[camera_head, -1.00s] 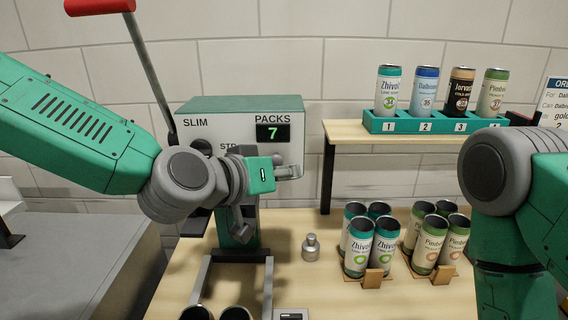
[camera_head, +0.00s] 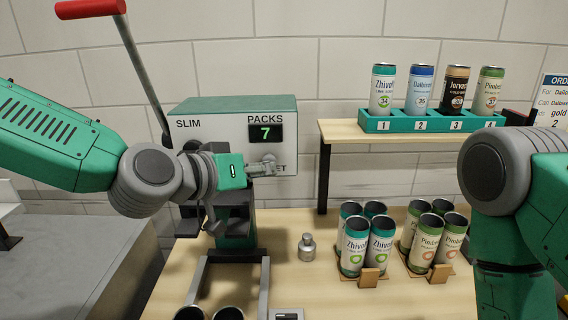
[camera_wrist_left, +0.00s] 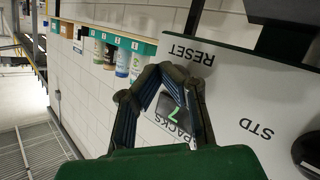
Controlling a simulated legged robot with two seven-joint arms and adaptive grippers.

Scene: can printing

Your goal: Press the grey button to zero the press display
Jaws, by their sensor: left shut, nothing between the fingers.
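The press (camera_head: 190,143) is a grey box with a green top, standing against the wall. Its display (camera_head: 265,133) reads a green 7 under the word PACKS. My left gripper (camera_head: 268,164) is shut and empty, with its fingertips at the press front just below the display, over the RESET label. In the left wrist view the shut left fingers (camera_wrist_left: 178,72) reach the panel beside the word RESET, and the display (camera_wrist_left: 171,110) shows between them. The grey button is hidden behind the fingertips; I cannot tell whether they touch it. My right gripper is out of view.
A red-tipped lever (camera_head: 135,60) rises left of the press. Cardboard carriers with several cans (camera_head: 378,240) and a small metal weight-like piece (camera_head: 307,247) stand on the wooden table (camera_head: 330,300). A shelf (camera_head: 350,130) holds a green rack (camera_head: 390,124) of cans.

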